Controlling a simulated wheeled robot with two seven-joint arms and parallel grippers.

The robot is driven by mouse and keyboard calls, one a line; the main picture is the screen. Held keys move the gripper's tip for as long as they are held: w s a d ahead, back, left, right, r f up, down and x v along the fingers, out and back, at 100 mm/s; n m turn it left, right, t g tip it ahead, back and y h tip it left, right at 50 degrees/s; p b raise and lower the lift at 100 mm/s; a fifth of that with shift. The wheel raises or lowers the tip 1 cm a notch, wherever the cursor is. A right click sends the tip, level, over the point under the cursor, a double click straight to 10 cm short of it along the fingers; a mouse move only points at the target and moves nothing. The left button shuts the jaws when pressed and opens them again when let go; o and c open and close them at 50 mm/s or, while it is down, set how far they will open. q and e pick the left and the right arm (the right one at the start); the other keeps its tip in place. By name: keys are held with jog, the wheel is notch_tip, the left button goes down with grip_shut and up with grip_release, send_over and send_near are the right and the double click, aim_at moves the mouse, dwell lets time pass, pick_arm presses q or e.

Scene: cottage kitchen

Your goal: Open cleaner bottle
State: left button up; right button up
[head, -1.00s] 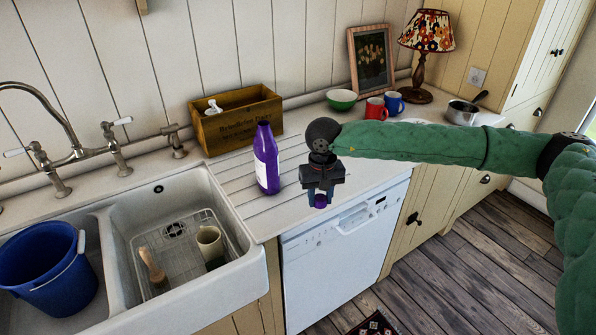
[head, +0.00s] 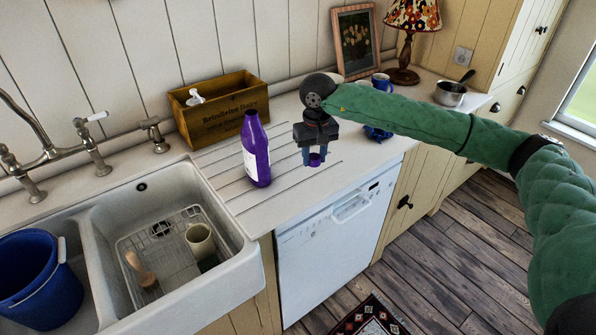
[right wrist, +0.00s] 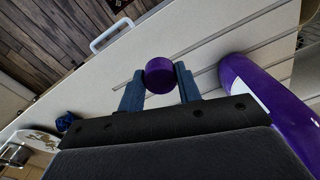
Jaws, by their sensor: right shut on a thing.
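The purple cleaner bottle (head: 256,150) stands upright on the grooved drainboard, with a white label on its side. Its neck top shows no cap. In the right wrist view the bottle (right wrist: 262,105) is at the right, apart from the fingers. My right gripper (head: 314,160) is to the right of the bottle, pointing down. Its blue fingers are shut on a small purple cap (right wrist: 159,75), which also shows in the head view (head: 315,159). My left gripper is not in view.
A wooden crate (head: 222,112) with a white-topped bottle stands behind the cleaner bottle. The sink (head: 237,285) is at left, with a blue bucket (head: 40,285). A crumpled blue thing (head: 378,133), a blue mug (head: 382,82) and a saucepan (head: 449,96) lie farther right. Bare counter surrounds the bottle.

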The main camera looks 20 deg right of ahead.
jog(key=w+d+r, duration=0.2)
jog(key=d, duration=0.5)
jog(key=p, duration=0.5)
send_over(299, 170)
notch_tip(299, 170, down, 7)
jog(key=shift+a, duration=0.15)
jog(key=shift+f+p, duration=1.35)
jog(key=shift+f, duration=0.65)
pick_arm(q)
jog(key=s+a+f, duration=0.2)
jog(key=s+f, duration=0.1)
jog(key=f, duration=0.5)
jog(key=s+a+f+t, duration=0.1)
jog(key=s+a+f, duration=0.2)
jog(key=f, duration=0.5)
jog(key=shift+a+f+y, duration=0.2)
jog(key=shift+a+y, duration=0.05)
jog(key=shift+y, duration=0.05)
pick_arm(e)
jog(key=shift+f, duration=0.1)
pick_arm(q)
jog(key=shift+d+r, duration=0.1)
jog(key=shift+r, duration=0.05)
jog(key=shift+b, duration=0.3)
pick_arm(e)
jog(key=shift+f, duration=0.1)
